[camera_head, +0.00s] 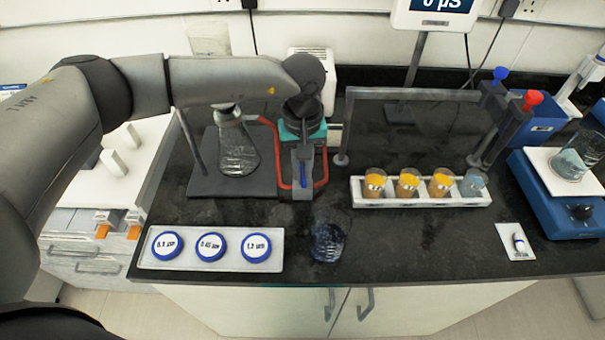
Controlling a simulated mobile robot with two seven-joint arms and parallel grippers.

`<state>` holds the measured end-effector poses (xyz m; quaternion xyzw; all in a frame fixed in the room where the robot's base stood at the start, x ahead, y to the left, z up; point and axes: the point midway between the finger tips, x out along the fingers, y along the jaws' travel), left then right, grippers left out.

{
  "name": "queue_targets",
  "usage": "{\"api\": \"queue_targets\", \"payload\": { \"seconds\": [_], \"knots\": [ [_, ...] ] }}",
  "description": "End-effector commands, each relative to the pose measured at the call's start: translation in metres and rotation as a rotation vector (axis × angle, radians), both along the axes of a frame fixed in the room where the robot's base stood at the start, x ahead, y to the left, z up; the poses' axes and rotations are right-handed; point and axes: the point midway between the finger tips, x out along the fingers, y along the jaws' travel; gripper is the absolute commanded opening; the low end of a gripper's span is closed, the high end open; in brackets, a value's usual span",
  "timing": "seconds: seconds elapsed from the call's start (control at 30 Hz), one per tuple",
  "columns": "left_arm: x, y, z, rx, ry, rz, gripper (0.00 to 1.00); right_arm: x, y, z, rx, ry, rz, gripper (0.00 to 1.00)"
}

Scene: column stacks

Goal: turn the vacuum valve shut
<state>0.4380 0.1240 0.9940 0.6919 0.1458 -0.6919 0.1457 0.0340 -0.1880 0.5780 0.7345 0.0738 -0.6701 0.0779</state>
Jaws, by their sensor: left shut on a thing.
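My left arm comes in from the left and reaches down over the bench. Its left gripper (303,172) points down and is shut on the blue valve handle (303,183), which shows as a thin blue strip between grey parts. The valve body is mostly hidden by the gripper. Red tubing (278,160) runs beside it and toward the filter flask (238,150) on a dark stand base at the left. A teal part (288,133) shows just behind the gripper. My right gripper is not in view.
A white tray with three blue-rimmed discs (210,248) lies at front left. A clear beaker (328,240) stands in front of the valve. A white rack (420,194) holds orange-topped cups. The bench between beaker and balance is mostly clear.

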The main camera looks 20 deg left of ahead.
Motion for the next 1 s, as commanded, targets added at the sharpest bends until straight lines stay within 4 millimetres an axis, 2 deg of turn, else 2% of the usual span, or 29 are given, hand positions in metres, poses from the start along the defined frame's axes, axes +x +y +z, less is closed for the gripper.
{"api": "queue_targets", "payload": {
  "seconds": [0.03, 0.3, 0.87, 0.9, 1.0],
  "knots": [
    [0.001, 0.000, -0.002, -0.001, -0.001, -0.025, 0.00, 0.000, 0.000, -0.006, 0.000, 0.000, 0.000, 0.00],
    [0.000, 0.000, 0.000, -0.001, 0.000, -0.126, 0.00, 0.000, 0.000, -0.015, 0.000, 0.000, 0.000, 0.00],
    [0.000, 0.000, 0.001, -0.001, 0.000, -0.153, 0.00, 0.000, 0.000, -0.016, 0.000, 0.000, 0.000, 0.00],
    [0.000, 0.000, 0.001, -0.001, 0.000, -0.153, 0.18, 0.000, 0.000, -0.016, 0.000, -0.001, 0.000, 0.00],
    [0.000, 0.000, 0.001, -0.001, 0.000, -0.153, 0.29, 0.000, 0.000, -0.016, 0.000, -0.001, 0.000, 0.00]
  ]
}}
